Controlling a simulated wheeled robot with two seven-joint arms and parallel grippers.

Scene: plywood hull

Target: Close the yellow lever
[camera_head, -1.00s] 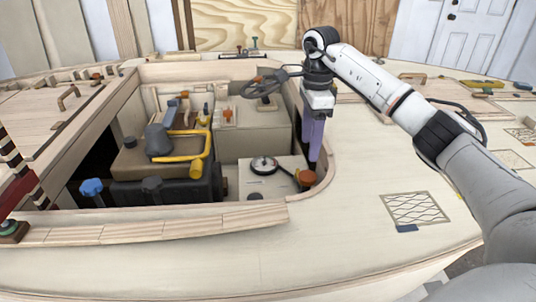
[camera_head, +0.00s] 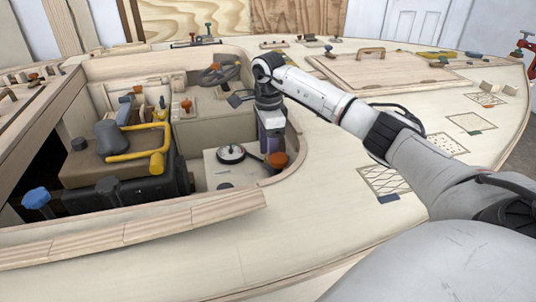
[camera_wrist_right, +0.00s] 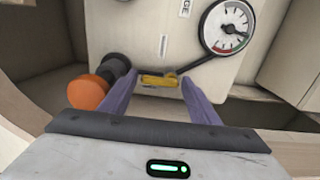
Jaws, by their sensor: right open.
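A small yellow lever (camera_wrist_right: 160,80) shows in the right wrist view, on a pale panel with a round gauge (camera_wrist_right: 229,27). It lies between the purple fingertips of my right gripper (camera_wrist_right: 159,88), which is open. I cannot tell whether the fingers touch it. In the head view my right gripper (camera_head: 272,143) points down into the cockpit by the panel's gauge, and the lever cannot be made out there. A larger bent yellow handle (camera_head: 150,158) stands farther left on a dark machine. My left gripper is not in view.
An orange knob (camera_wrist_right: 88,92) sits close left of the right fingers in the wrist view. The wooden cockpit rim (camera_head: 285,178) curves round the gripper. The deck to the right is mostly flat, with a hatch (camera_head: 385,70).

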